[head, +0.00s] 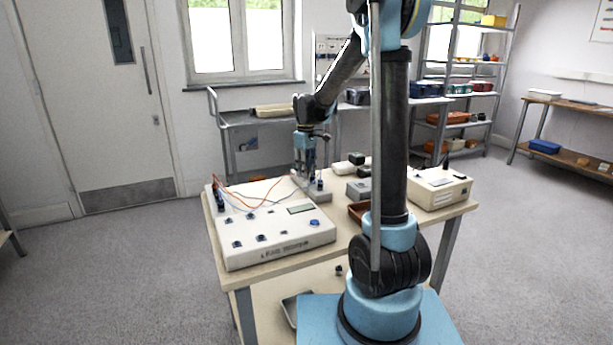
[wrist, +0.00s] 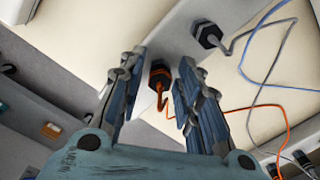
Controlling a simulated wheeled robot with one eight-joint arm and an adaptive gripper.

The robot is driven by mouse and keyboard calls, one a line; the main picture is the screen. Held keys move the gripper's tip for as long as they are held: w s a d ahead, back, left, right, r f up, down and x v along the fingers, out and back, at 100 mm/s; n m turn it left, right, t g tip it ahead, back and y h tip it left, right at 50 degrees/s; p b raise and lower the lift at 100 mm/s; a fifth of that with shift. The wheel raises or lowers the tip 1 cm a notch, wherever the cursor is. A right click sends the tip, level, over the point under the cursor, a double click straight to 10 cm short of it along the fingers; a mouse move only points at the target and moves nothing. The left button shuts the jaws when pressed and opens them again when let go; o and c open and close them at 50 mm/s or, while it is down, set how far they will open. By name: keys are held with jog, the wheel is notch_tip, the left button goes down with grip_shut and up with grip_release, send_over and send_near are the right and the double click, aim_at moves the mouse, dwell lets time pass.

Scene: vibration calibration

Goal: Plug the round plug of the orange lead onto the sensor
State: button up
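The orange lead (wrist: 262,107) runs behind my right finger in the wrist view to a dark round plug with an orange band (wrist: 160,72). My gripper (wrist: 161,62) is open around this plug, with a gap on each side. The plug is at a pale grey block (wrist: 182,48); I cannot tell whether it is seated on a sensor, and no separate sensor is clear. In the head view my gripper (head: 305,176) points down at the grey block (head: 318,197), hiding the plug. The orange lead (head: 248,197) arches there from the white instrument box (head: 285,250).
A black hexagonal connector (wrist: 207,33) with a grey lead sits on the same block, right of the plug. A blue lead (wrist: 262,30) runs nearby. A small grey box (head: 358,190), a reddish tray (head: 357,212) and a cream device (head: 438,190) stand right on the table.

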grip_shut()
jog(key=shift+r, duration=0.4)
dwell(0.4)
jog(key=shift+r, duration=1.6)
jog(key=shift+d, duration=0.1)
jog(key=shift+s+d+r, duration=1.15)
jog(key=shift+s+d, duration=0.3)
jog(key=shift+d, duration=2.75)
jog(key=shift+s+d+r, duration=1.1)
jog(key=shift+s+d, duration=0.35)
jog(key=shift+d, duration=2.7)
jog(key=shift+s+d+r, duration=1.15)
jog(key=shift+s+d, duration=0.3)
jog(key=shift+d, duration=2.75)
jog(key=shift+d+f, duration=0.1)
jog(key=shift+f, duration=1.55)
jog(key=shift+s+f, duration=0.1)
jog(key=shift+f, duration=0.5)
